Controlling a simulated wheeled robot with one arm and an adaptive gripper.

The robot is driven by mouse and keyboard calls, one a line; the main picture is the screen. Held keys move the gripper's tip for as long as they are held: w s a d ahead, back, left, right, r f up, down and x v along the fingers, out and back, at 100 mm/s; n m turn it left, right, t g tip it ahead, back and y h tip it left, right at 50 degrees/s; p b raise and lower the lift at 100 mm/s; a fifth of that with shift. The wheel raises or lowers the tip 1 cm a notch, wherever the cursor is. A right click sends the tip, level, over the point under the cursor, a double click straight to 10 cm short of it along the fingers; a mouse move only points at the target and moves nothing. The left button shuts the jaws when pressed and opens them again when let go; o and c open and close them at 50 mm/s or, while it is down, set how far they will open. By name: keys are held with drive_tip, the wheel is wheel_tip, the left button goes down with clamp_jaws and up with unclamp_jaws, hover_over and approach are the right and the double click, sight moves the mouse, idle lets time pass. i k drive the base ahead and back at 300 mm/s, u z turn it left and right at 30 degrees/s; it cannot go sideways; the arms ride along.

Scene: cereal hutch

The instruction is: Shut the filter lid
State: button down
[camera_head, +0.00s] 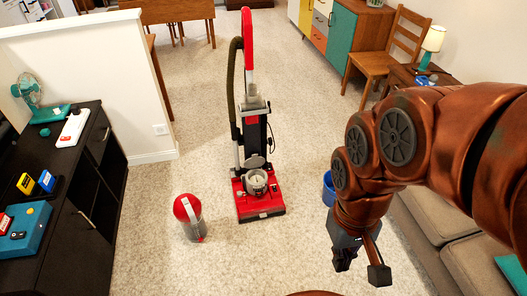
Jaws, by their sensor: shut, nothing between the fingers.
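A red upright vacuum cleaner (250,120) stands on the carpet in the middle of the view. Low on its body is a round, light filter housing (257,183) with its top open. A small grey round lid (255,161) stands up behind this opening, swung back against the body. A clear bin with a red top (188,214) sits apart on the floor to the left of the vacuum. My gripper (345,260) hangs at the lower right, pointing down. It is shut and empty, well to the right of the vacuum and touching nothing visible.
A blue bucket (328,188) stands between the vacuum and my arm, partly hidden by it. A black cabinet (85,210) lines the left side and a grey sofa (430,220) the right. Carpet in front of the vacuum is clear.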

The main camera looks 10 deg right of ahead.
sight(255, 162)
drive_tip(key=z, duration=0.85)
drive_tip(key=k, duration=1.1)
drive_tip(key=z, duration=0.65)
drive_tip(key=i, duration=0.55)
drive_tip(key=u, duration=1.1)
drive_tip(key=i, duration=1.05)
drive_tip(key=u, duration=1.45)
drive_tip(key=i, duration=0.3)
drive_tip(key=u, duration=0.3)
